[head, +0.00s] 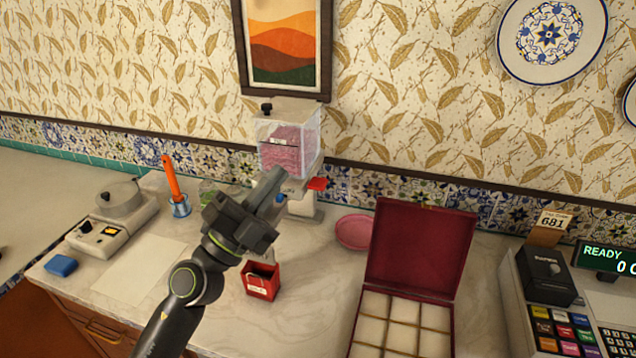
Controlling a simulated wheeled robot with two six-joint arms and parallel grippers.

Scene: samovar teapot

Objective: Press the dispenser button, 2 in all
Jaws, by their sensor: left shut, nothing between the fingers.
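The dispenser (291,150) stands against the back wall, a clear bin of pink contents with a black knob on its lid and a pale base below. A red tab (317,184) sticks out at its lower right. A small blue part (279,199) shows low on its front, beside my fingers; I cannot tell which part is the button. My left gripper (272,180) is shut and empty, its fingertips in front of the dispenser's lower front and hiding part of it. I cannot tell whether they touch it. My right gripper is out of view.
A red paper bag (262,282) stands below my left gripper. A pink dish (354,231) and an open red box with compartments (420,250) are to the right, then a cash register (575,310). A scale (113,220) and an orange-handled tool (173,180) are left.

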